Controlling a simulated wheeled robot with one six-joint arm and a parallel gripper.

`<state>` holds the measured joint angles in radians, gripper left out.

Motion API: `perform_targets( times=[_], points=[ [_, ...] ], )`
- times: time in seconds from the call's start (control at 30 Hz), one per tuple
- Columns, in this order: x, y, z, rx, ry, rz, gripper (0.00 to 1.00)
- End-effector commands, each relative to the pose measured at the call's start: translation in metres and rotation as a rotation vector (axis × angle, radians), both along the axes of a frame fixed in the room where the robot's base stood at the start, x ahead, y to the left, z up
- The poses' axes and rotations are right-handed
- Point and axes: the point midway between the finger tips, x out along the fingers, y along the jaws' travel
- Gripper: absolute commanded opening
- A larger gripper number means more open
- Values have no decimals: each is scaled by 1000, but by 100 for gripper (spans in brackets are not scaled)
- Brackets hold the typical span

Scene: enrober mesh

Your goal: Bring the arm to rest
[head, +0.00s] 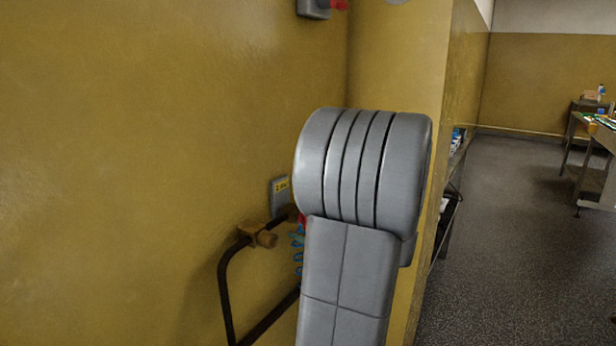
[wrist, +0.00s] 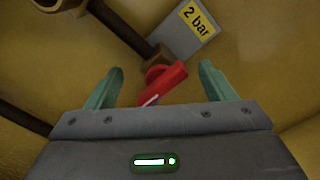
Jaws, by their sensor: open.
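My gripper (wrist: 160,88) shows in the wrist view with its two green fingers apart. A red lever handle (wrist: 165,82) shows between and beyond the fingers, on a dark pipe (wrist: 120,27). I cannot tell whether a finger touches it. In the head view my grey arm stands in the middle and hides my gripper and most of the lever; a bit of red (head: 301,219) shows at the arm's left edge.
A grey plate marked "2 bar" (wrist: 191,28) is on the yellow wall (head: 150,120) by the pipe. A bent dark pipe (head: 226,290) stands left of my arm. A shelf (head: 452,170) and tables (head: 600,135) stand at right, with open floor (head: 510,250) between.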

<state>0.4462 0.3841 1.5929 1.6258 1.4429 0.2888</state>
Motion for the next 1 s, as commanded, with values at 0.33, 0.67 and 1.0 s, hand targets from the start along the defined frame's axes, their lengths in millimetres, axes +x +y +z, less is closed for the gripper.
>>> perform_targets(
  times=[0.33, 0.67, 1.0],
  points=[
    [1, -1, 6, 148, 223, 0, 76],
    [2, -1, 7, 296, 447, 0, 76],
    [3, -2, 4, 423, 638, 0, 76]
  ],
)
